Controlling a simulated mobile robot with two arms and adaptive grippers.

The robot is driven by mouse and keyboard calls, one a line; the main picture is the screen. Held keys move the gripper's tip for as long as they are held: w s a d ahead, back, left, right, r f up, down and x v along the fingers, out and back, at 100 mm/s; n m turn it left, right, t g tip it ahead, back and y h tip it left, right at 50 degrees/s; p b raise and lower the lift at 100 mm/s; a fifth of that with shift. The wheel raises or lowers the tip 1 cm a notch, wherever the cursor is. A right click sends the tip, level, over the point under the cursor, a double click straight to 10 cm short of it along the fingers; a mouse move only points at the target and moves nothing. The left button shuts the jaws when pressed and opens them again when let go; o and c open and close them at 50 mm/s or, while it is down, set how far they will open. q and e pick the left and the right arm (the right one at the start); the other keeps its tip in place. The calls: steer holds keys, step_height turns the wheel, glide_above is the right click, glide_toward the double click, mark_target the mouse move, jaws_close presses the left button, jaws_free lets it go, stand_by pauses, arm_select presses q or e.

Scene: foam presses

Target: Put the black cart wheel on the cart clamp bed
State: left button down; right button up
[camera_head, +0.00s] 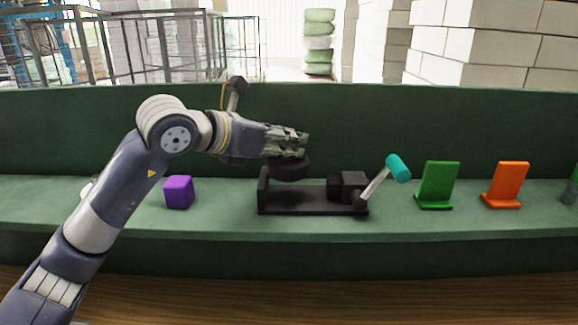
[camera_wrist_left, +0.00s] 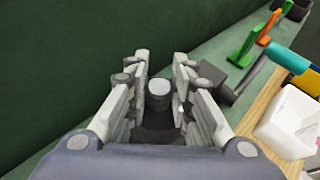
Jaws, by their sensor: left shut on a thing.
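The black cart wheel (camera_head: 292,170) is a dark round disc held flat under my left gripper (camera_head: 303,143), above the left part of the cart clamp bed (camera_head: 308,199). In the left wrist view, a light grey hub stands between the fingers of the left gripper (camera_wrist_left: 161,62), with the black disc of the wheel (camera_wrist_left: 158,124) below it. The bed is a dark low base with an upright left end, a dark block (camera_head: 350,185) at its right and a teal-handled lever (camera_head: 398,167) tilted up to the right. I cannot tell whether the wheel touches the bed.
A purple cube (camera_head: 178,191) sits left of the bed. A green stand (camera_head: 437,185) and an orange stand (camera_head: 506,185) are to its right. A dark green wall (camera_head: 450,120) rises behind the green shelf (camera_head: 230,220). The shelf's front strip is clear.

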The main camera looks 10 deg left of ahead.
mark_target(288, 168)
arm_select(q)
steer(key=shift+f, duration=0.35)
steer(key=shift+w+f, duration=0.1)
steer(key=shift+f, duration=0.2)
step_height(288, 168, down, 4)
steer(key=shift+w+f+p, duration=0.1)
steer(key=shift+p, duration=0.65)
steer(key=shift+d+f, duration=0.1)
steer(key=shift+f, duration=0.05)
steer(key=c, duration=1.4)
jaws_free()
arm_select(e)
steer(key=shift+s+d+r, duration=0.15)
steer(key=shift+s+r, duration=0.05)
steer(key=shift+r, duration=0.45)
steer(key=shift+w, duration=0.1)
